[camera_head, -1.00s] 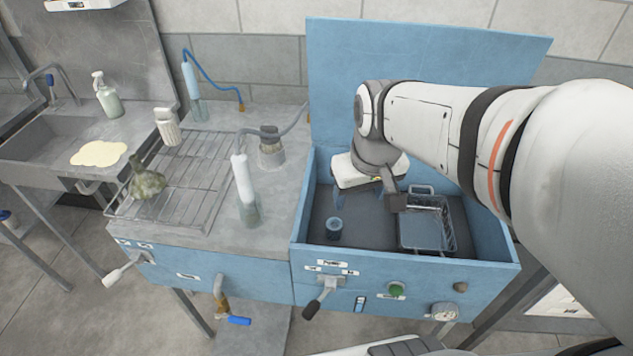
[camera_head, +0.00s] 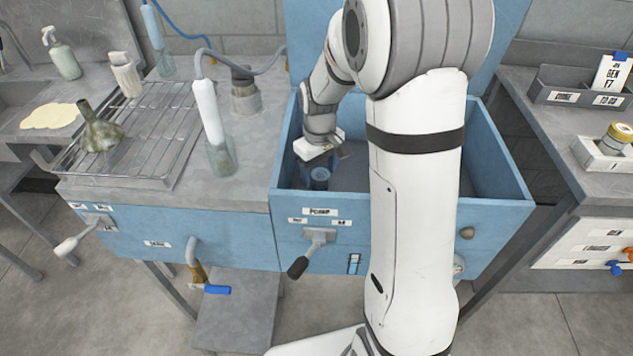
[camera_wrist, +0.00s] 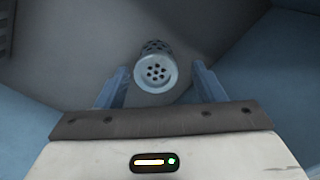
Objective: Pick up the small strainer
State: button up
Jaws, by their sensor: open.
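The small strainer (camera_head: 319,177) is a blue-grey cylinder standing on the floor of the blue bin, near its left front. In the wrist view the strainer (camera_wrist: 156,72) shows a round end with several dark holes, just beyond and between the fingertips. My gripper (camera_wrist: 160,82) is open, with one blue finger to each side of it and visible gaps. In the head view my gripper (camera_head: 317,160) is inside the bin, just above and behind the strainer. Whether a finger touches it cannot be seen there.
A glass jar with a white cylinder (camera_head: 210,120) and a wire rack (camera_head: 150,135) stand left. My arm hides the bin's middle, where the basket was visible earlier.

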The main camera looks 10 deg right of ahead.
aim_at(320, 173)
jog(key=f, duration=0.4)
jog(key=shift+w+d+f, duration=0.2)
jog(key=shift+w, duration=0.05)
jog(key=c, duration=1)
jog(key=shift+r, duration=0.1)
